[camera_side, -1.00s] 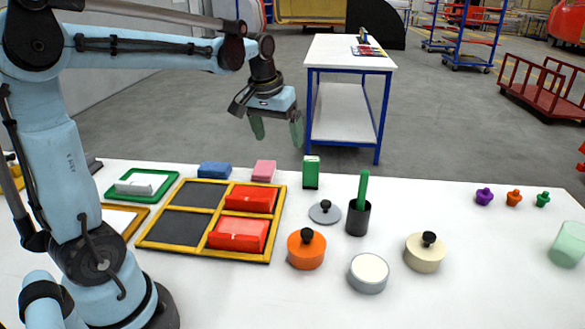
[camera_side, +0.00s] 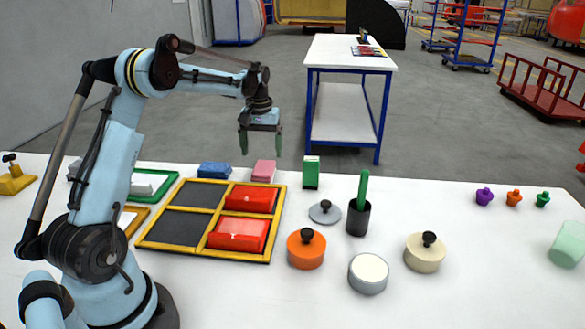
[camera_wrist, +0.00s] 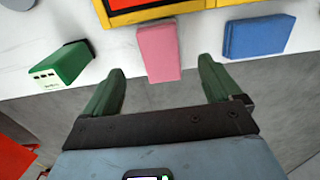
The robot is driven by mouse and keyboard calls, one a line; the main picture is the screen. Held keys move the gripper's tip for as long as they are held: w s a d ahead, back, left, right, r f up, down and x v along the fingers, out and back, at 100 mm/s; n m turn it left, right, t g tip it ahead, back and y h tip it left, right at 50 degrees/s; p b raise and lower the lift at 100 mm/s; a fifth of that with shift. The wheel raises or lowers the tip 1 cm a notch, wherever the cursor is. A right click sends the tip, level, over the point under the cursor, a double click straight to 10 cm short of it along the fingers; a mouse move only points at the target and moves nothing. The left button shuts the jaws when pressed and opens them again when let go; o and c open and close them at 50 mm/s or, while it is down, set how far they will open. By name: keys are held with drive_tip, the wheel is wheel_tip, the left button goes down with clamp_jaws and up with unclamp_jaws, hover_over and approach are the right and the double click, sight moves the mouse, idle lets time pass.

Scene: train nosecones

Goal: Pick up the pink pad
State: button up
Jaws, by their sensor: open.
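The pink pad (camera_side: 264,171) lies on the white table near its far edge, between a blue pad (camera_side: 215,169) and a green box (camera_side: 311,172). My gripper (camera_side: 261,148) hangs above the far edge, a little above the pink pad, with its green fingers pointing down. In the wrist view the pink pad (camera_wrist: 159,51) is ahead of the open fingers (camera_wrist: 160,78), roughly in line with the gap between them. The gripper is empty and apart from the pad.
In the wrist view the blue pad (camera_wrist: 257,36) and green box (camera_wrist: 62,64) flank the pink pad. A yellow-framed tray (camera_side: 150,245) with red blocks lies nearer. An orange pot (camera_side: 306,252) and a black cup (camera_side: 358,220) stand right of it.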

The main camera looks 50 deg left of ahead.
sight(262, 170)
drive_tip(key=shift+s+f, duration=0.15)
drive_tip(key=shift+f, duration=3.65)
drive_tip(key=c, duration=1.1)
drive_tip(key=shift+r, duration=0.5)
drive_tip(key=shift+c, duration=0.3)
drive_tip(key=r, duration=0.2)
drive_tip(key=d+r, duration=0.1)
drive_tip(key=shift+d+r, duration=0.1)
drive_tip(key=shift+r, duration=0.3)
drive_tip(key=d+r, duration=0.6)
drive_tip(key=d, duration=0.4)
drive_tip(key=shift+d+r, duration=0.15)
drive_tip(key=shift+d, duration=0.15)
drive_tip(key=o, duration=0.6)
drive_tip(key=c, duration=0.4)
